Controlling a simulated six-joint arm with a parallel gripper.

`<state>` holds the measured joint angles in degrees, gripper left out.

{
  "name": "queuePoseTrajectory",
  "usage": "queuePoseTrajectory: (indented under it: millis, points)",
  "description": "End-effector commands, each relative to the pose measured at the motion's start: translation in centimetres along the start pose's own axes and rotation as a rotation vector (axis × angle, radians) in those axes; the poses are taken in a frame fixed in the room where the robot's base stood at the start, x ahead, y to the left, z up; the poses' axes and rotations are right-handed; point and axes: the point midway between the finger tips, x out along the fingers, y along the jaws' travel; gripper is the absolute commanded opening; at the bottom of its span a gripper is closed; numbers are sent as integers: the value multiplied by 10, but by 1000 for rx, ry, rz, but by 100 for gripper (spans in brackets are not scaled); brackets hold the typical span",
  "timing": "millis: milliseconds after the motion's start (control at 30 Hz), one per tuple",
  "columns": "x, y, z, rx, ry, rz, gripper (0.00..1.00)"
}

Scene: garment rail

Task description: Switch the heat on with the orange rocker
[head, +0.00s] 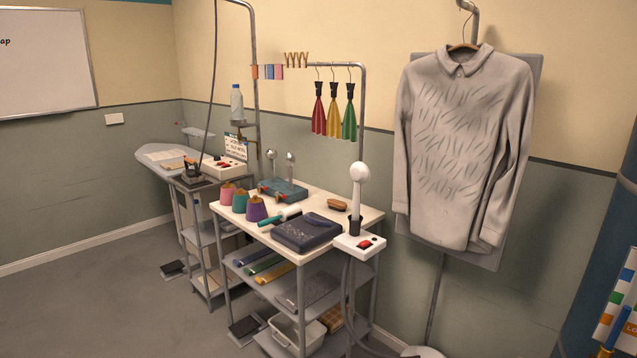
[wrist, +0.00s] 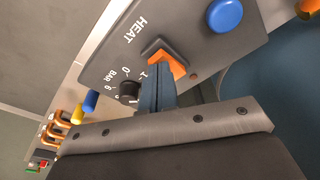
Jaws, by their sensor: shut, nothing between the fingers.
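The orange rocker (wrist: 166,60) is set in a dark grey panel (wrist: 110,72) in the wrist view, with the word HEAT printed beside it. Part of the rocker is hidden behind my gripper. My gripper (wrist: 163,85) is shut and empty, its blue-grey fingers pointing at the rocker's near end. I cannot tell whether the fingertips touch it. A small reddish lamp (wrist: 194,76) sits beside the rocker and looks unlit. I cannot make out the rocker in the head view, and my gripper does not show there.
On the same panel are a blue round button (wrist: 225,15) and a black knob (wrist: 129,91) near the BAR marking. Yellow and blue fittings lie past the panel's edge. In the head view, a white table (head: 355,215) and a hanging grey shirt (head: 465,140) stand clear of the gripper.

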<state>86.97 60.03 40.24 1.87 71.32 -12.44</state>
Motion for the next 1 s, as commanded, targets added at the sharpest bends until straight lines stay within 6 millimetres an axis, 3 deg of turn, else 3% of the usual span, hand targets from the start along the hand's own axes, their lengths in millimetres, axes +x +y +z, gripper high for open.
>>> queuePoseTrajectory:
  millis: [367,1000]
  points:
    - [0,0,0,0,1,0,0]
    - [-50,0,-8,0,2,0,0]
